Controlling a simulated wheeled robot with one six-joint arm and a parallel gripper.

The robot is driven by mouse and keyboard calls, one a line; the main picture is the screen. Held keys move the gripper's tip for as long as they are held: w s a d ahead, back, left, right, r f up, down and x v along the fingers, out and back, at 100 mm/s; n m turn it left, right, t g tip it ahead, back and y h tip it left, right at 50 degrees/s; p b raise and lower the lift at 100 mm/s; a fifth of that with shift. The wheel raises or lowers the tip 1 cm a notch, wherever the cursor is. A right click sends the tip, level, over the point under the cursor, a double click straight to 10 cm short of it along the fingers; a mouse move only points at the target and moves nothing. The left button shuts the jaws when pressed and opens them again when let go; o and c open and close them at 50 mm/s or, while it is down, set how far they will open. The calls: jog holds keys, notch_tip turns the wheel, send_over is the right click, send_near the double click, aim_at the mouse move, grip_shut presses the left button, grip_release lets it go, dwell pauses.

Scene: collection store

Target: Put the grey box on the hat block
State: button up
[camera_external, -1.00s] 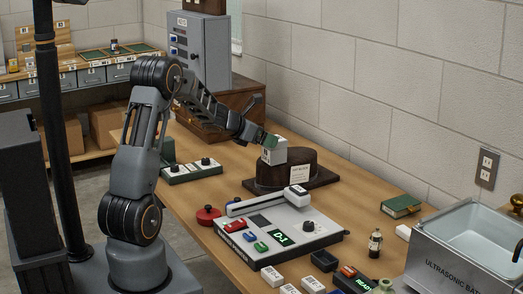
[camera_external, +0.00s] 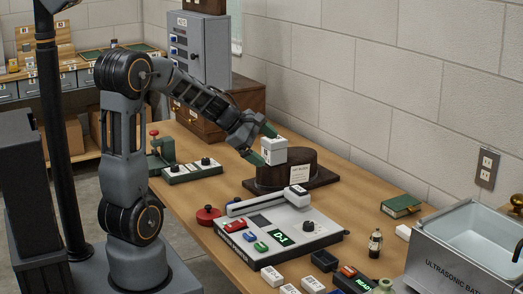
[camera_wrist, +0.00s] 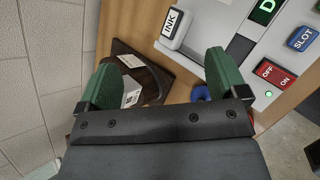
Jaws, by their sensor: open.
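The grey box (camera_external: 273,151) is a small pale block with a dark mark on its front. It sits upright on top of the hat block (camera_external: 271,176), a dark brown oval form on a flat dark base with a white card on its front. My gripper (camera_external: 262,143) is open, its green fingers at the left of the box. In the wrist view my gripper (camera_wrist: 165,72) shows spread fingers with nothing held between them. The hat block's dark base (camera_wrist: 160,75) is partly hidden there by the left finger.
The wall (camera_external: 350,90) runs behind.

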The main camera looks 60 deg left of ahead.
jog(key=s+d+f+m+g+y, duration=0.1)
jog(key=s+d+m+g+y, duration=0.1)
jog(key=s+d+m, duration=0.3)
jog(key=s+d+f+m+g+y, duration=0.1)
jog(key=s+d+m, duration=0.4)
jog(key=s+m, duration=0.6)
jog(key=m+g+y, duration=0.1)
jog(key=m+g, duration=0.1)
jog(key=m, duration=0.5)
jog(key=shift+d, duration=0.35)
jog(key=shift+s, duration=0.1)
